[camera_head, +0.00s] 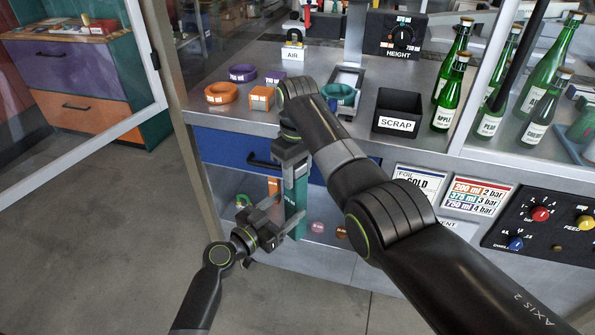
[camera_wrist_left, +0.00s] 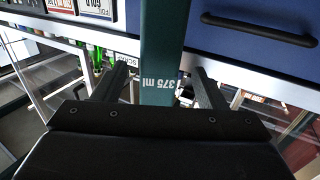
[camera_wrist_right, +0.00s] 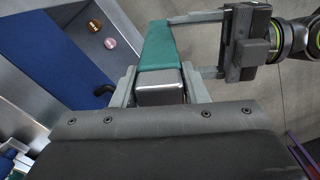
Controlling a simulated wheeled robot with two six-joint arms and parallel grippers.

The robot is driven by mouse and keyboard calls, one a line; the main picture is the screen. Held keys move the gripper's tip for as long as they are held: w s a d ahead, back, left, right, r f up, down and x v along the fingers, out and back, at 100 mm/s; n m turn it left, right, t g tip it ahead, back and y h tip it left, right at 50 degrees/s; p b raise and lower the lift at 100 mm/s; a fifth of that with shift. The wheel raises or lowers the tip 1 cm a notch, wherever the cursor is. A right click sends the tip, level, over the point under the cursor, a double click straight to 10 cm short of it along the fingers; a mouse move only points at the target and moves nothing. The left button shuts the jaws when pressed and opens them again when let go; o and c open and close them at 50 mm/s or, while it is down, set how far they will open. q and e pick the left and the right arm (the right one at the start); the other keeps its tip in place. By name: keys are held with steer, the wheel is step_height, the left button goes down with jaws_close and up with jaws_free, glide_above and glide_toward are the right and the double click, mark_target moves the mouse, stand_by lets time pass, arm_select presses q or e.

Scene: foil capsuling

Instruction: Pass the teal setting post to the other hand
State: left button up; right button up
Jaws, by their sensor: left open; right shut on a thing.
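The teal setting post (camera_head: 295,197) hangs upright in front of the bench. My right gripper (camera_head: 291,158) is shut on its upper end; the post's grey end block (camera_wrist_right: 160,87) shows between the fingers in the right wrist view. My left gripper (camera_head: 278,217) is open at the post's lower part. In the left wrist view the post (camera_wrist_left: 162,55), marked "375 ml", stands between the open left fingers (camera_wrist_left: 162,88), with gaps on both sides. In the right wrist view the left gripper (camera_wrist_right: 208,45) has its fingers on either side of the post.
A blue drawer (camera_head: 229,152) with a black handle is just behind the post. Open floor (camera_head: 110,240) lies to the left.

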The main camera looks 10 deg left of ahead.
arm_select(q)
steer(key=v, duration=0.6)
steer(key=s+a+f+n+g+y, duration=0.2)
steer(key=s+f, duration=0.2)
steer(key=f, duration=0.6)
steer(key=s+a+f+n+g+y, duration=0.1)
steer(key=s+a+f+g+y, duration=0.15)
steer(key=f, duration=0.75)
steer(key=s+a+f+n+g+y, duration=0.2)
steer(key=s+a+f, duration=0.15)
steer(key=f, duration=0.65)
steer(key=s+a+f+g+y, duration=0.1)
steer(key=s+f+g, duration=0.1)
steer(key=s+f, duration=0.4)
steer(key=s+a+f+n+g+y, duration=0.1)
steer(key=s+f+g, duration=0.2)
steer(key=s, duration=1.3)
steer(key=s+a+f+g+y, duration=0.1)
steer(key=s+f+g, duration=0.2)
steer(key=s+f, duration=0.6)
steer(key=s, duration=0.2)
steer(key=shift+s+a+f, duration=0.25)
steer(key=shift+s+f, duration=0.05)
steer(key=shift+s, duration=0.05)
